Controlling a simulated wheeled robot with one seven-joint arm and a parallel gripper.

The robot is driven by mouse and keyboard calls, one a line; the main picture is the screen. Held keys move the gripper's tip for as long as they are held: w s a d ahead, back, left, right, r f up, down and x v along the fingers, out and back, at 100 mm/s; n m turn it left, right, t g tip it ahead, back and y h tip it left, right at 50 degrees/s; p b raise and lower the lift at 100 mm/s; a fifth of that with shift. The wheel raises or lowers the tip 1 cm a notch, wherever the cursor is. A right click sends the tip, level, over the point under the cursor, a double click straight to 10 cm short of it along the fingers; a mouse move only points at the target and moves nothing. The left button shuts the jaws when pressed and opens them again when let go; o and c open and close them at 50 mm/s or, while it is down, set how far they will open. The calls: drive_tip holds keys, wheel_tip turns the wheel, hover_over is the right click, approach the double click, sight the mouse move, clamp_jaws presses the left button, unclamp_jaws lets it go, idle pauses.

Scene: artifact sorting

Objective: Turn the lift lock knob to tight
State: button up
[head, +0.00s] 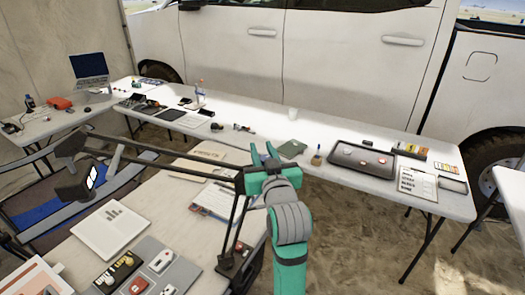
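My teal gripper (264,154) is in the middle of the head view, pointing away over the near table's far edge. Its two fingertips show apart, with nothing visible between them. A dark jointed stand (229,222) rises from the near table just left of my gripper, and its long arm reaches left to a small head (90,178) with a lit face. The stand's upper joint is close beside my gripper's wrist, partly hidden by it; whether they touch is unclear. I cannot make out the lift lock knob or its setting.
The near table (165,222) holds a white tablet (109,230), papers and a grey tray (178,274) of small pieces. A long white table (330,140) behind holds a dark tray (361,161), a green cloth-like item (292,148) and a bottle. A white vehicle stands behind it.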

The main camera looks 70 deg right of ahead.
drive_tip(key=shift+g, duration=0.3)
drive_tip(key=shift+s+d+m+g+h, duration=0.15)
drive_tip(key=shift+m+g+h, duration=0.3)
drive_tip(key=shift+m+g, duration=0.55)
drive_tip(key=shift+s+d+m+g+h, duration=0.1)
drive_tip(key=shift+s+m+g+h, duration=0.15)
drive_tip(key=shift+m+g+h, duration=0.65)
drive_tip(key=shift+s+m+g+y, duration=0.25)
drive_tip(key=shift+s+m+g, duration=0.05)
drive_tip(key=shift+g, duration=0.8)
drive_tip(key=o, duration=1.1)
